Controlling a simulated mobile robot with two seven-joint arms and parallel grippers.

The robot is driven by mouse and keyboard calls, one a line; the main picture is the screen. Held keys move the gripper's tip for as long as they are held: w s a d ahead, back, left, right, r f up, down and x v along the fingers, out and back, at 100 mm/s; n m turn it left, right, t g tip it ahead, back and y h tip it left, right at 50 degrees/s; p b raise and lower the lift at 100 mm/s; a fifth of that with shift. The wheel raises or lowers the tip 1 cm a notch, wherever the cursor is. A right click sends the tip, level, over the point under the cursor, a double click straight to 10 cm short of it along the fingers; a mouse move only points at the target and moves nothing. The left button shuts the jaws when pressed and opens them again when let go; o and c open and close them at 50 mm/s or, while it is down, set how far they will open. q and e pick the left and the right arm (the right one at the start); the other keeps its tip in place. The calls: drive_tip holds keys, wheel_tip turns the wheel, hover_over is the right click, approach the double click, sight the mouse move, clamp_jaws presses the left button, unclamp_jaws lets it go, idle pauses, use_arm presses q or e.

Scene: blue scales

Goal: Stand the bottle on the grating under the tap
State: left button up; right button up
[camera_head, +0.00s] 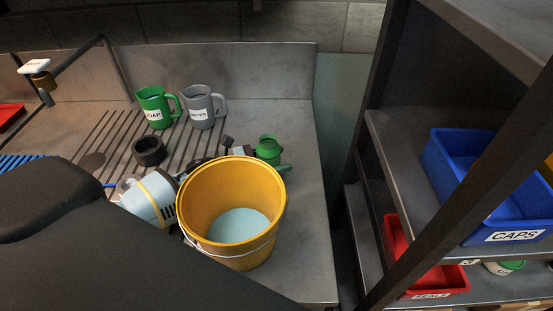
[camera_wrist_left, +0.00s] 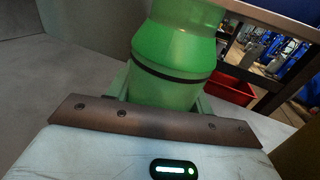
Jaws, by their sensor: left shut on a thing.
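The green bottle (camera_head: 267,149) stands out behind the bucket in the head view, on or just above the steel counter. It fills the middle of the left wrist view (camera_wrist_left: 175,65), with a dark band around it. My left gripper (camera_head: 256,155) is shut on it; the bucket partly hides the gripper and the bottle's lower part. The tap (camera_head: 104,55) is at the upper left, its bent pipe reaching left. A blue ribbed grating (camera_head: 18,162) shows at the left edge, partly covered by a dark arm part. My right gripper is not in view.
A yellow bucket (camera_head: 188,205) stands in front of my left gripper. A green SOAP jug (camera_head: 153,108) and a grey WATER jug (camera_head: 200,107) stand behind, near a black ring (camera_head: 149,151). Shelves with a blue CAPS bin (camera_head: 450,170) are right.

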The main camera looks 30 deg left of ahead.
use_arm(q)
drive_tip(key=shift+f, duration=0.2)
drive_tip(key=o, duration=1)
drive_tip(key=shift+r, duration=0.1)
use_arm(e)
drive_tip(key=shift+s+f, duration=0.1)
use_arm(q)
drive_tip(key=shift+o, duration=0.2)
drive_tip(key=shift+r, duration=0.1)
drive_tip(key=shift+r, duration=0.15)
drive_tip(key=b+v, duration=0.1)
drive_tip(key=v, duration=0.9)
drive_tip(key=shift+s+a+b, duration=0.25)
drive_tip(key=shift+a+b, duration=0.05)
drive_tip(key=shift+b, duration=0.05)
drive_tip(key=shift+s+a, duration=0.4)
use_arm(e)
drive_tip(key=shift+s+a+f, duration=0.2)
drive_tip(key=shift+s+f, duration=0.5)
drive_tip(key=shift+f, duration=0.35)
